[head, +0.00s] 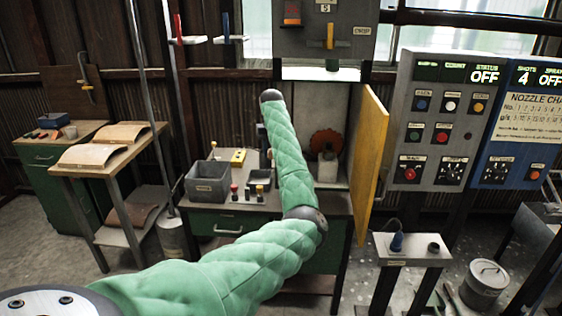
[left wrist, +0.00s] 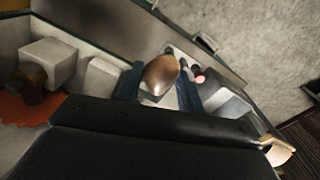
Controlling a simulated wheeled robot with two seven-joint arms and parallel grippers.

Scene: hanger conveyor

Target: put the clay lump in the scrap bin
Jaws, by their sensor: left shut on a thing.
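The brown, rounded clay lump (left wrist: 160,71) sits between the two dark blue fingers of my left gripper (left wrist: 158,86) in the left wrist view. The fingers are shut on it, above the bench. In the head view my green-sleeved left arm reaches over the bench, and its forearm hides the lump and most of the gripper. A grey open-topped bin (head: 208,188) with a small label stands on the bench to the left of the forearm. The label is too small to read, so I cannot tell whether this is the scrap bin. My right gripper is not in view.
A yellow panel (head: 371,160) edges the bench's right side. A lidded can (head: 484,282) stands on the floor.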

